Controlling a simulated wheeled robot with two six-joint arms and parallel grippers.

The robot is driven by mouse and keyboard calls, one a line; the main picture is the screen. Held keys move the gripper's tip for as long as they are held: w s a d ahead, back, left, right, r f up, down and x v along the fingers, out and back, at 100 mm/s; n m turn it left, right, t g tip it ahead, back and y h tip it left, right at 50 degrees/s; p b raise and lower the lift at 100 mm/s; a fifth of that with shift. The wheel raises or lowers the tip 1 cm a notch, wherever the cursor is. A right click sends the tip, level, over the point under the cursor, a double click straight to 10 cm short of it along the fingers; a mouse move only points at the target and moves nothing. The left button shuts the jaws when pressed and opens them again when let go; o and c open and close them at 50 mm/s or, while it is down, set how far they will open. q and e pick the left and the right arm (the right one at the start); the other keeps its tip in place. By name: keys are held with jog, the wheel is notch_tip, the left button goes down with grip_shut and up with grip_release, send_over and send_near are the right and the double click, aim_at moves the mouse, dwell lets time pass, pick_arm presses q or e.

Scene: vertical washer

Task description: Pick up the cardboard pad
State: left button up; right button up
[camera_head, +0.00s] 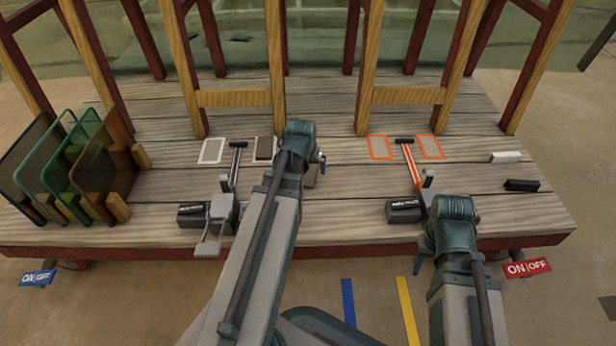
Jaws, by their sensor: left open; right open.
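Flat tan pads lie on the plank table; I cannot tell which is the cardboard pad. One tan pad (213,150) has a white outline, and a darker pad (265,148) lies in a white outline beside my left arm. Two tan pads, one on the left (380,147) and one on the right (430,147), have orange outlines. My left gripper (318,158) is open at the end of the raised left arm, its jaws mostly hidden. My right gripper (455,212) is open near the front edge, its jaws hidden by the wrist. Neither gripper visibly holds anything.
Panels (75,165) stand in wooden blocks at the left. White (506,157) and black (522,185) bars lie right. Wooden posts (368,65) rise behind.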

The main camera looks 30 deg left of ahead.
aim_at(308, 173)
pick_arm(q)
jog(key=b+x, duration=0.4)
jog(key=x, duration=0.1)
jog(key=shift+w+a, duration=0.15)
jog(key=shift+a, duration=0.25)
jog(key=c, duration=1.3)
jog(key=shift+c, duration=0.2)
jog(key=shift+r, duration=0.15)
